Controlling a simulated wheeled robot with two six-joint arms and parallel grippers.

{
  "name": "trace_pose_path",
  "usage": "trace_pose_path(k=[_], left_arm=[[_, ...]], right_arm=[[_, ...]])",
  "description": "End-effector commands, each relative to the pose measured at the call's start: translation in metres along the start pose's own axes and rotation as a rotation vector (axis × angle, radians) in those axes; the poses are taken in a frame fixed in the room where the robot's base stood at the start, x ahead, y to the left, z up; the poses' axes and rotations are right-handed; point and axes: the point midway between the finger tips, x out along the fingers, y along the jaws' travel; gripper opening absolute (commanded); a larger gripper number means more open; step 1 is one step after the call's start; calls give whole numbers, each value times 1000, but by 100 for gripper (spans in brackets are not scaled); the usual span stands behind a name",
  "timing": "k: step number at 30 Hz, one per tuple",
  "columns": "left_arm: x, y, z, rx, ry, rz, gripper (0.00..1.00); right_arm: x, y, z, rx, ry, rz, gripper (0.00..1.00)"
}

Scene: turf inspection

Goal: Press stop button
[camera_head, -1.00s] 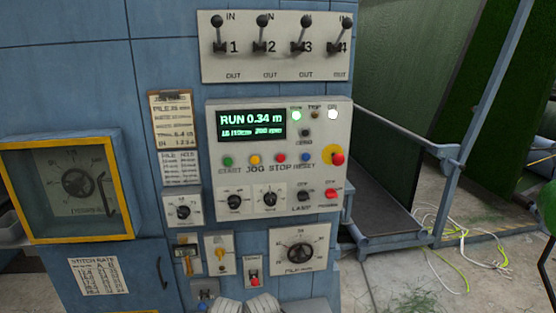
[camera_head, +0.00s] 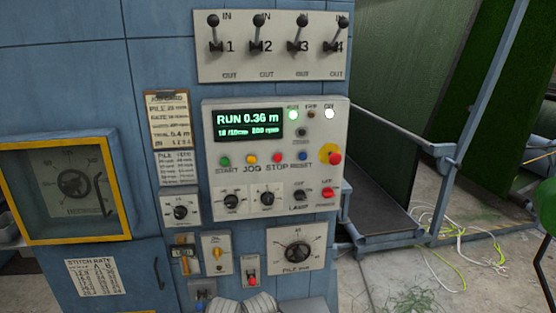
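The red stop button (camera_head: 277,158) is on the white control panel (camera_head: 325,120), with the word STOP below it. It sits between the yellow jog button (camera_head: 251,159) and the blue reset button (camera_head: 303,157). A green start button (camera_head: 225,161) is at the left of the row. The panel's display (camera_head: 248,125) reads RUN 0.36 m in green. A green lamp and a white lamp are lit at the panel's top right. Neither gripper's fingers can be made out; pale rounded shapes, which may be mine, show at the bottom middle edge.
A larger red button on yellow (camera_head: 333,157) is right of the row. Above is a plate of several levers (camera_head: 273,47); below are knobs and a pile dial (camera_head: 297,254). A yellow-framed window (camera_head: 65,188) is at left. Loose cables (camera_head: 455,250) lie on the floor at right.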

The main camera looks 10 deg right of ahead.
Motion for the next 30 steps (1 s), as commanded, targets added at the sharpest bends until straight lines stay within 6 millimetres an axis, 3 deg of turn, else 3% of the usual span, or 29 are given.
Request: trace_pose_path(k=[4, 30], left_arm=[[0, 0, 0, 0, 0, 0, 77], [0, 0, 0, 0, 0, 0, 77]], right_arm=[[0, 0, 0, 0, 0, 0, 0], [0, 0, 0, 0, 0, 0, 0]])
